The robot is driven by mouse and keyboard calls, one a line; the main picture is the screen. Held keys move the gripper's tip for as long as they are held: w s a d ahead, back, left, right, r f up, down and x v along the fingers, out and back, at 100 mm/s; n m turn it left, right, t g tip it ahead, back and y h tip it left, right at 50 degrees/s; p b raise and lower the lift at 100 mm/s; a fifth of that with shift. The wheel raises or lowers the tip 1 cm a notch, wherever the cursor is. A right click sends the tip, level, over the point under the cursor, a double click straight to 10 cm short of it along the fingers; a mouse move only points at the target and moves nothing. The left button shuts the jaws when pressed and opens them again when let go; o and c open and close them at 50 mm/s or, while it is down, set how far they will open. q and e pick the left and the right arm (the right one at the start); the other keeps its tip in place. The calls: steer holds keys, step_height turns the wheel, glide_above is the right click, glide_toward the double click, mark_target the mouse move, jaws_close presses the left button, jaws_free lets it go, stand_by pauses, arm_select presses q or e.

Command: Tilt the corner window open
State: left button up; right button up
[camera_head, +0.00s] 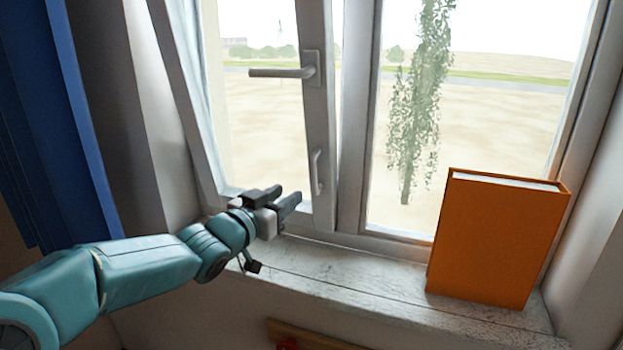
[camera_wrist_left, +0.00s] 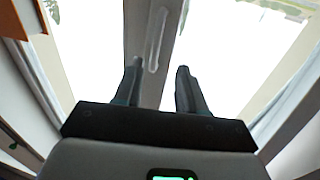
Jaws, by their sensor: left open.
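My left gripper (camera_head: 287,197) is open and empty, low in front of the sash, below the lever and left of the pull grip. My right gripper is not in view.
An orange book (camera_head: 497,240) stands upright on the sill (camera_head: 350,285) at the right. A blue curtain (camera_head: 60,130) hangs at the left. Below the sill is a wooden edge (camera_head: 310,337) with a small red thing (camera_head: 287,344). The sill's middle is clear.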

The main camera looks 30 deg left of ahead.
mark_target(313, 178)
arm_select(q)
steer(key=w+p, duration=0.2)
steer(key=w, duration=0.7)
steer(key=shift+w+r, duration=0.1)
steer(key=shift+w, duration=0.3)
